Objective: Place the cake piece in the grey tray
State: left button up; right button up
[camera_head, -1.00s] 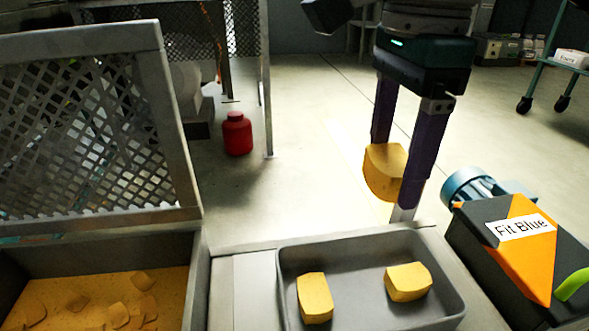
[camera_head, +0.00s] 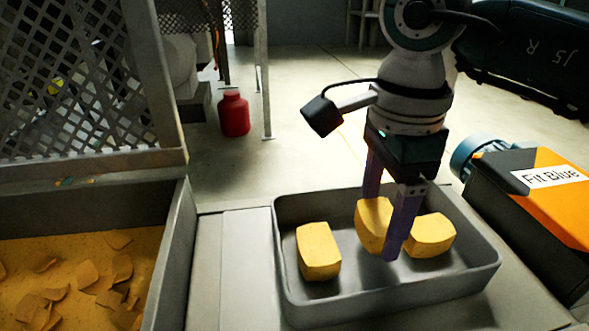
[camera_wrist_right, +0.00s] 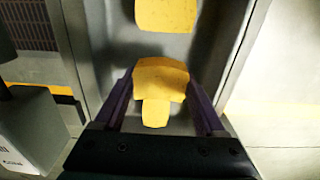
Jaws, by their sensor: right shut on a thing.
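My right gripper (camera_head: 382,228) is shut on a yellow cake piece (camera_head: 371,222), with one purple finger on each side of it. It holds the piece over the inside of the grey tray (camera_head: 282,240), low among the walls; I cannot tell whether it touches the floor. Two more yellow cake pieces lie in the tray, one on the left (camera_head: 318,251) and one on the right (camera_head: 432,236), close beside the held piece and partly hidden by a finger. The right wrist view shows yellow cake between the fingers (camera_wrist_right: 160,80) and another piece (camera_wrist_right: 166,14) farther off. My left gripper is out of view.
A large bin (camera_head: 180,235) with yellow crumbs and flakes stands at the left under a mesh guard (camera_head: 70,90). A black and orange machine (camera_head: 540,195) labelled "Fit Blue" is close at the tray's right. A red canister (camera_head: 233,115) stands on the floor behind.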

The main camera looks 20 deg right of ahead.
aim_at(376, 236)
jog(key=shift+f+b, duration=0.65)
jog(key=shift+f, duration=0.95)
jog(key=o, duration=1.3)
notch_tip(376, 236, up, 12)
jog(key=p, duration=0.8)
jog(key=shift+f, duration=0.15)
jog(key=shift+r, duration=0.4)
